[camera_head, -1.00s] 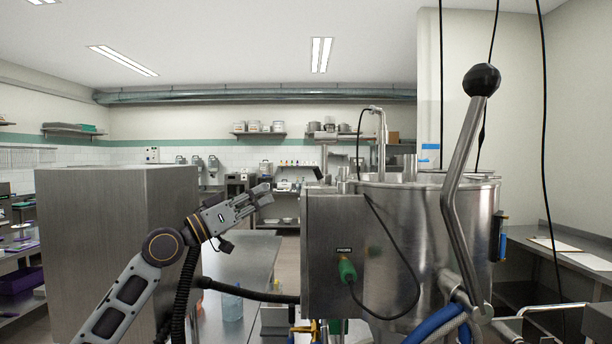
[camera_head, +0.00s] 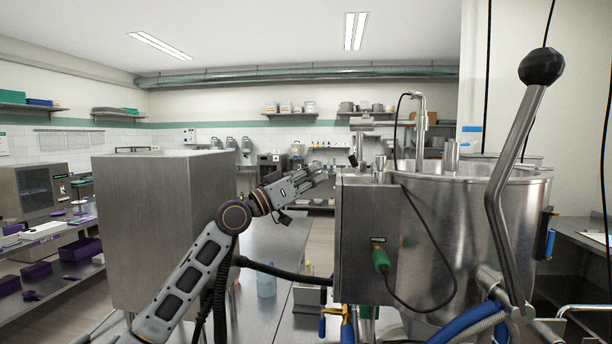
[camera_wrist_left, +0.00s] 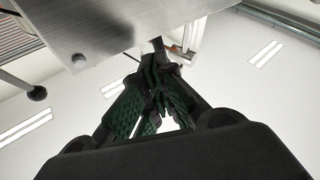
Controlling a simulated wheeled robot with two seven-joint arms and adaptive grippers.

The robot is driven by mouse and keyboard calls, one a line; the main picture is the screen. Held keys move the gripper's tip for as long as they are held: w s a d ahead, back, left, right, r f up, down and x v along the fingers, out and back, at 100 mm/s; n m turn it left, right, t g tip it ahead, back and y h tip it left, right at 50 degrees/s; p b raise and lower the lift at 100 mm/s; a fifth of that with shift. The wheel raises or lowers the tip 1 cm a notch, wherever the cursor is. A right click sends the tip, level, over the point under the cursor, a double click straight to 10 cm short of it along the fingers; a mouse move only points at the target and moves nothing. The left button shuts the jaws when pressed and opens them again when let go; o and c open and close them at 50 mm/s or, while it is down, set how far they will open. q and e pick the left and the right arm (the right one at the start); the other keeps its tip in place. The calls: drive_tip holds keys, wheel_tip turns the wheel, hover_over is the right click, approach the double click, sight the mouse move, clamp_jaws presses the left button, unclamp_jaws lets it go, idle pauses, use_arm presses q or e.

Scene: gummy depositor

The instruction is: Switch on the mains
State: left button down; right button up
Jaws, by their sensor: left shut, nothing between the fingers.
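The steel control box (camera_head: 366,240) is fixed to the left side of the steel kettle (camera_head: 468,225). A green plug (camera_head: 381,261) with a black cable sits on its front face. My left gripper (camera_head: 318,174) is shut and empty, close to the upper left edge of the box. In the left wrist view the closed fingers (camera_wrist_left: 158,82) lie beside a steel panel (camera_wrist_left: 130,25). A small dark part (camera_head: 352,160) stands at the box's top left corner; I cannot tell if it is the mains switch. The box's left face is hidden in the head view. My right gripper is not in view.
A large lever with a black ball knob (camera_head: 541,66) rises in front of the kettle. A steel table (camera_head: 265,250) with a bottle (camera_head: 266,284) lies behind the arm. Blue hoses (camera_head: 470,325) run below the kettle.

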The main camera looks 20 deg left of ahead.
sight(340, 176)
use_arm(q)
drive_tip(key=p+x, duration=0.3)
drive_tip(key=x, duration=0.4)
drive_tip(key=shift+w+d+r, duration=0.1)
drive_tip(key=shift+w+d, duration=0.1)
drive_tip(key=shift+d, duration=0.05)
drive_tip(key=shift+w+d, duration=0.15)
drive_tip(key=shift+w, duration=0.1)
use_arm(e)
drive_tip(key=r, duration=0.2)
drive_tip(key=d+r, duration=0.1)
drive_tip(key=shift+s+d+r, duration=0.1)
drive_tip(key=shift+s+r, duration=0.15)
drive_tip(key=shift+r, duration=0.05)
